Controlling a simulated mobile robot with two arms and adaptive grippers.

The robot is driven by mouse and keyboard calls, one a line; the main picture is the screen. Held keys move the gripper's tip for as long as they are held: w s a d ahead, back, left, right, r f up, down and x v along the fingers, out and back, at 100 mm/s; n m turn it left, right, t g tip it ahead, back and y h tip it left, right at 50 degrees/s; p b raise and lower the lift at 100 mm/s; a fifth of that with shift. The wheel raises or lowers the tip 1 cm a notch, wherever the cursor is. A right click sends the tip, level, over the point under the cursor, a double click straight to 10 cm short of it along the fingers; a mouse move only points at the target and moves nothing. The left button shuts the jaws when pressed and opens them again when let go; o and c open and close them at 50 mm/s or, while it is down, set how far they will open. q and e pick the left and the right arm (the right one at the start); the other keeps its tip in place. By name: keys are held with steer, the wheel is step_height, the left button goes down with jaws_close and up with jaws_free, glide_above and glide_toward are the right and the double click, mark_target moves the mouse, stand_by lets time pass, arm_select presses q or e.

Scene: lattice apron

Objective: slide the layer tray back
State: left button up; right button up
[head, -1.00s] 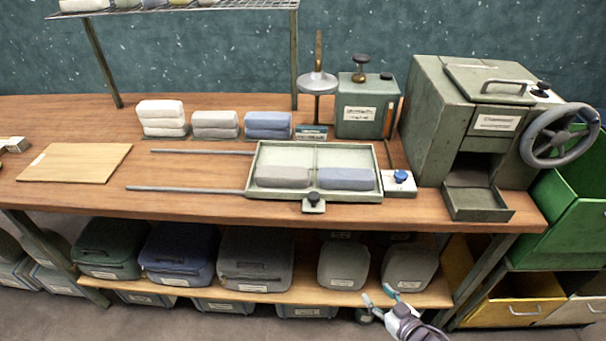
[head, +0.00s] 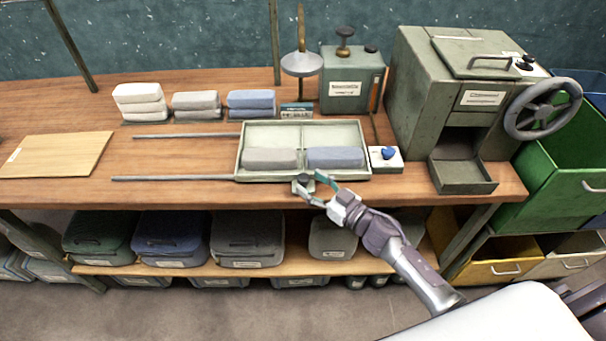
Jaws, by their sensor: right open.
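The layer tray (head: 304,128) is a shallow pale green tray at the right end of two grey rails (head: 175,178) on the wooden bench. A grey block (head: 270,159) and a blue block (head: 335,158) lie side by side along its front. A small dark knob (head: 303,184) sticks out from the middle of its front wall. My right gripper (head: 312,184) is open at this knob, its fingertips close to it. I cannot tell whether they touch it. My left gripper is not in view.
A white box with a blue button (head: 386,158) stands just right of the tray. A green machine with a handwheel (head: 545,108) is further right. Stacked white, grey and blue blocks (head: 251,104) stand behind the rails. A wooden board (head: 58,155) lies at the left.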

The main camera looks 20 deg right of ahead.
mark_target(308, 181)
steer(key=shift+x, duration=1.7)
jaws_close()
